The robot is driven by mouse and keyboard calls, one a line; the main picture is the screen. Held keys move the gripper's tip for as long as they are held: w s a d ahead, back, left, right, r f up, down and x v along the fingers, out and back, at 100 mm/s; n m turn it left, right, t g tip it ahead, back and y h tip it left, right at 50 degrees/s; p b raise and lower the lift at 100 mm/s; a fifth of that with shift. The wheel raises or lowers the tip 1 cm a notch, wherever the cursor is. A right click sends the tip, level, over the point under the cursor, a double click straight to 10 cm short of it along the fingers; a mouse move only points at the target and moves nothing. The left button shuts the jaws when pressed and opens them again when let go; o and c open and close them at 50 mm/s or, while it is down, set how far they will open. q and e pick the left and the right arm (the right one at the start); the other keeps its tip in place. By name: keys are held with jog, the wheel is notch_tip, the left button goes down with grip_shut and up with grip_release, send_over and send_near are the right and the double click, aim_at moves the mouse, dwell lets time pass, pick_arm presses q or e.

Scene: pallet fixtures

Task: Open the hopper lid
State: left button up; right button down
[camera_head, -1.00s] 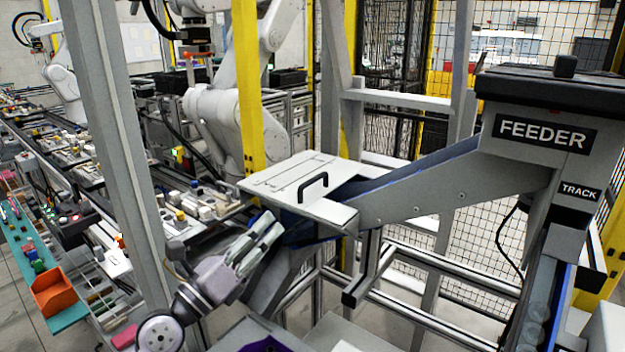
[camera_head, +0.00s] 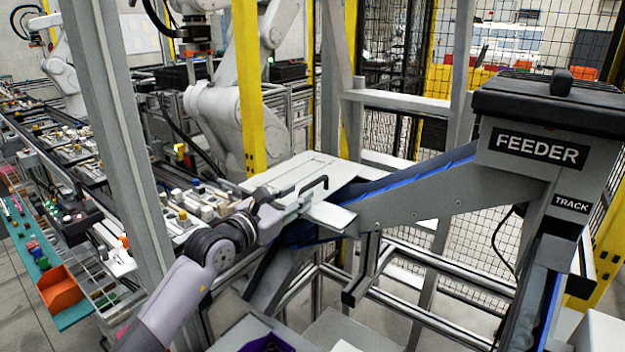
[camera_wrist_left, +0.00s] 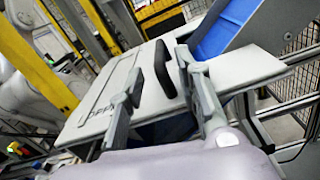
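The hopper lid (camera_head: 292,172) is a flat light grey panel with a black bar handle (camera_head: 314,186), lying closed at the top of the blue-lined chute. My left gripper (camera_head: 293,203) is at the lid's near side, beside the handle. In the left wrist view the lid (camera_wrist_left: 105,95) bears dark lettering, partly covered by a finger. There the left gripper (camera_wrist_left: 159,68) is open, its two fingers apart on either side of the handle (camera_wrist_left: 164,70). A gap shows between handle and fingers. My right gripper is not in view.
The feeder box (camera_head: 540,150) with a dark top stands at the right, joined to the lid area by a sloping chute (camera_head: 420,192). A grey post (camera_head: 122,150) and a yellow post (camera_head: 250,90) stand near my left arm. An orange bin (camera_head: 60,288) is at lower left.

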aim_at(323, 179)
pick_arm(q)
jog(key=x, duration=0.6)
jog(key=shift+w+d+p, duration=0.2)
jog(key=shift+w+p, duration=0.05)
jog(key=shift+p, duration=0.15)
jog(key=shift+c, duration=0.2)
grip_shut()
dwell(0.3)
